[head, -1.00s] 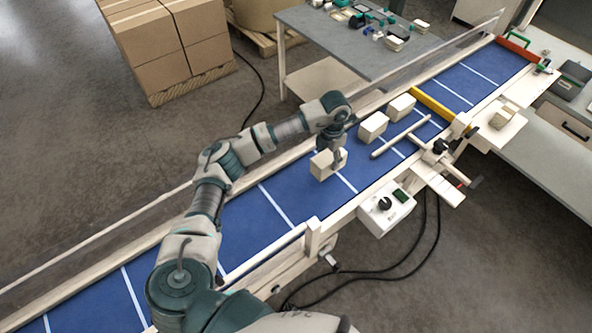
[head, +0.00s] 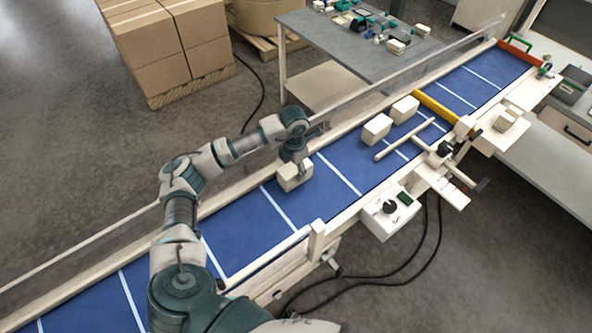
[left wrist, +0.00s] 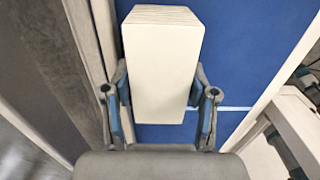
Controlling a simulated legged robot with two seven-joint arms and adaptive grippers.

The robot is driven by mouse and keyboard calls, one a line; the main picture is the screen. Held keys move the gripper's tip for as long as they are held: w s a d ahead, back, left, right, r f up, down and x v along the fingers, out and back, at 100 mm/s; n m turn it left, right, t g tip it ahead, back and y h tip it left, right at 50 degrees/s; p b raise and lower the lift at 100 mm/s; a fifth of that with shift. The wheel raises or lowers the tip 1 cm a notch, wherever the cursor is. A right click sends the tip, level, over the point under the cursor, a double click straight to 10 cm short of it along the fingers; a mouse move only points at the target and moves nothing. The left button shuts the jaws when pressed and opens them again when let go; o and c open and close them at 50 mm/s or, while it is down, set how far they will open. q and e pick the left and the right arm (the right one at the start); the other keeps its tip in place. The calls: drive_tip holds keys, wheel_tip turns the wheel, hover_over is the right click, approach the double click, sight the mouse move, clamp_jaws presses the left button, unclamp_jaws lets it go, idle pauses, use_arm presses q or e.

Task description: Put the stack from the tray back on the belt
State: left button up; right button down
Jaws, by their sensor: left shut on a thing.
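My left gripper (head: 297,172) is shut on a cream block-shaped stack (head: 289,180) over the blue belt (head: 250,228), near its far rail. In the left wrist view the stack (left wrist: 162,70) sits between the two fingers (left wrist: 161,105). I cannot tell whether its underside touches the belt. Two more cream stacks stand further up the belt, a nearer one (head: 376,129) and a farther one (head: 404,109). My right gripper is not in view.
A cream bar (head: 403,140) reaches over the belt beside the two stacks, and a yellow bar (head: 433,104) crosses behind them. A control box (head: 392,214) hangs on the near side. A clear guard (head: 420,72) runs along the far side. The belt's lower left part is free.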

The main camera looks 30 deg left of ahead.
use_arm(q)
drive_tip(key=o, duration=1.3)
drive_tip(key=shift+s+d, duration=0.15)
drive_tip(key=shift+o, duration=0.9)
drive_tip(key=shift+d, duration=0.15)
drive_tip(key=shift+w+d, duration=0.35)
drive_tip(key=shift+d, duration=0.35)
drive_tip(key=shift+d+r, duration=0.1)
drive_tip(key=shift+s+r, duration=0.1)
drive_tip(key=shift+r, duration=0.05)
drive_tip(key=r+p, duration=0.1)
drive_tip(key=r, duration=0.1)
drive_tip(key=a+r+p, duration=0.1)
drive_tip(key=r+p, duration=0.1)
drive_tip(key=r, duration=0.1)
drive_tip(key=r+p, duration=0.2)
drive_tip(key=r, duration=0.1)
drive_tip(key=shift+a, duration=0.25)
drive_tip(key=shift+d+r+p, duration=0.3)
drive_tip(key=shift+r+p, duration=0.05)
drive_tip(key=shift+r, duration=0.6)
drive_tip(key=shift+d+r+p, duration=0.25)
drive_tip(key=shift+r+p, duration=0.1)
drive_tip(key=shift+r, duration=0.55)
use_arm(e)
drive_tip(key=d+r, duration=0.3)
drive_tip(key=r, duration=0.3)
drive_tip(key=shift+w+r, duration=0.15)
